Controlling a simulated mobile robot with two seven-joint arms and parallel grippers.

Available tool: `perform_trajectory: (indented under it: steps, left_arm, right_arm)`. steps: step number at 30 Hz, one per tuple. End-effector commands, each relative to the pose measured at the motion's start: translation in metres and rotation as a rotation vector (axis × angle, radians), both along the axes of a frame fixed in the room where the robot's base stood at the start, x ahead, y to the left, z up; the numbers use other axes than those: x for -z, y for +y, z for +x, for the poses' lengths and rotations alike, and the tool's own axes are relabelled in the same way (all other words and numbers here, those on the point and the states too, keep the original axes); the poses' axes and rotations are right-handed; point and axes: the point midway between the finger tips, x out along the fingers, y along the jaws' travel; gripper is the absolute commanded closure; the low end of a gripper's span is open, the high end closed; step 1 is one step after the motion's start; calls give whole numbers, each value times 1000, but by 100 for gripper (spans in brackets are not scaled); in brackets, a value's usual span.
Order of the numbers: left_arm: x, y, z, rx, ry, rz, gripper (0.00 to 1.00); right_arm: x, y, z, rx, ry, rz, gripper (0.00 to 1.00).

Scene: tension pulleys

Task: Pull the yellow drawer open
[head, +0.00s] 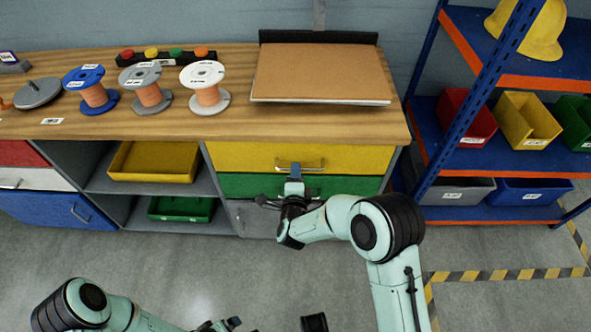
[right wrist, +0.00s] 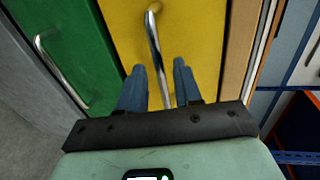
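The yellow drawer (head: 236,156) is the top drawer of the cabinet under the wooden worktop, and it looks closed, flush with the front. Its silver bar handle (head: 314,163) also shows in the right wrist view (right wrist: 153,36). My right gripper (head: 294,170) is at the handle. In the right wrist view the blue fingers (right wrist: 159,68) are open, one on each side of the handle, with gaps visible. How deep the bar sits between them is unclear. My left gripper (head: 226,325) is low at the bottom edge of the head view, partly cut off.
The green drawer (head: 245,185) with its own handle lies directly below. Spools and a cardboard-coloured board (head: 320,72) rest on the worktop (head: 230,125). A blue-orange shelf rack (head: 470,150) stands to the right. The floor in front is free.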

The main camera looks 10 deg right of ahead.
Motion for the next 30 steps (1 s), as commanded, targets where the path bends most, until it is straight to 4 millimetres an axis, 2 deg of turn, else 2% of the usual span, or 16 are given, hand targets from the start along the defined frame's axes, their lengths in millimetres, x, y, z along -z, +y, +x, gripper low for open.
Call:
perform_trajectory:
  steps: [3,6,17,20,21,30]
  left_arm:
    - [4,3,5,-6,-14,7,0]
    - [5,4,8,-9,-21,11,0]
    - [5,5,10,-10,-25,13,0]
    - [5,5,10,-10,-25,13,0]
    - [5,5,10,-10,-25,13,0]
    - [6,5,10,-10,-26,13,0]
  right_arm:
    - [4,-5,16,2,-1,-2,66]
    - [6,-7,24,1,1,-2,66]
    - [6,-9,29,-1,1,-1,66]
    - [6,-8,29,0,1,-2,95]
    - [6,-8,29,0,1,-2,100]
    - [6,-8,28,0,1,-2,100]
